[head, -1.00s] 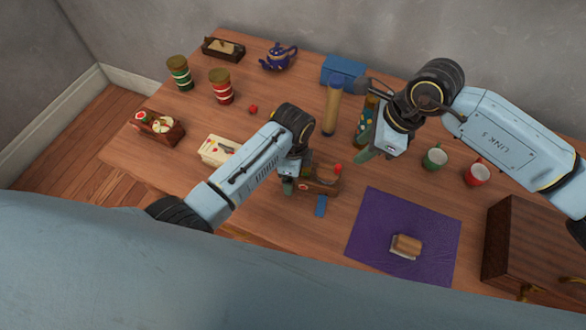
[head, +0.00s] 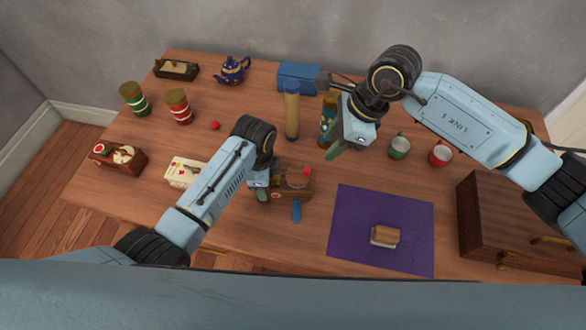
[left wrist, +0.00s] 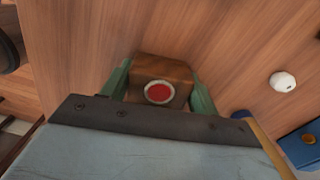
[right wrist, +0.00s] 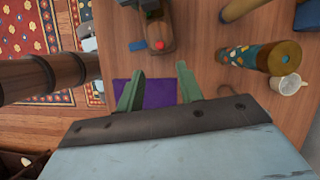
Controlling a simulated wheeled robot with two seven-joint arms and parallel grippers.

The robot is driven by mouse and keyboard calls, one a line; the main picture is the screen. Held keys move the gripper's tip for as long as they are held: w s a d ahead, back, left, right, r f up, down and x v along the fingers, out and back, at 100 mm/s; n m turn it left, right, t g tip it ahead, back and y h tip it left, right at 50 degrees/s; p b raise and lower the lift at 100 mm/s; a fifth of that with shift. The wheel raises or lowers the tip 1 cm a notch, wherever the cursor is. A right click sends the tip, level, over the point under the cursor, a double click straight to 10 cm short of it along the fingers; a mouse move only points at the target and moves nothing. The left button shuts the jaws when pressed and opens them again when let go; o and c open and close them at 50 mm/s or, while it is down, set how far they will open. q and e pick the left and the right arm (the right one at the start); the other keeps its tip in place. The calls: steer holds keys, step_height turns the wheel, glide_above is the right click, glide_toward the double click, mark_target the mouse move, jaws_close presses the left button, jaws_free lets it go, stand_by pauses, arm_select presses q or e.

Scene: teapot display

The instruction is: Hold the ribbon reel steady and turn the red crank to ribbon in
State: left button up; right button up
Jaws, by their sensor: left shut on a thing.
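The ribbon reel (head: 297,181) is a small brown wooden box with a red crank knob (head: 307,172) on top. A short blue ribbon (head: 296,211) lies in front of it. My left gripper (head: 263,188) is shut on the reel's left end. In the left wrist view the wooden reel (left wrist: 160,70) sits between the green fingers, with a red disc in a white ring facing the camera. My right gripper (head: 339,148) is open and empty, above the table right of and behind the reel. The right wrist view shows the red knob (right wrist: 159,45) beyond its parted fingers (right wrist: 158,88).
A purple mat (head: 350,245) with a small brush-like block (head: 385,236) lies right of the reel. A tall tan cylinder (head: 292,112) and a patterned bottle (head: 327,128) stand behind. Cups (head: 399,147) and a wooden case (head: 490,225) are at right; a cream box (head: 184,170) is at left.

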mark_target(308, 169)
steer(key=x, duration=1.1)
steer(key=shift+a+f, duration=0.1)
steer(key=shift+f, duration=0.2)
jaws_close()
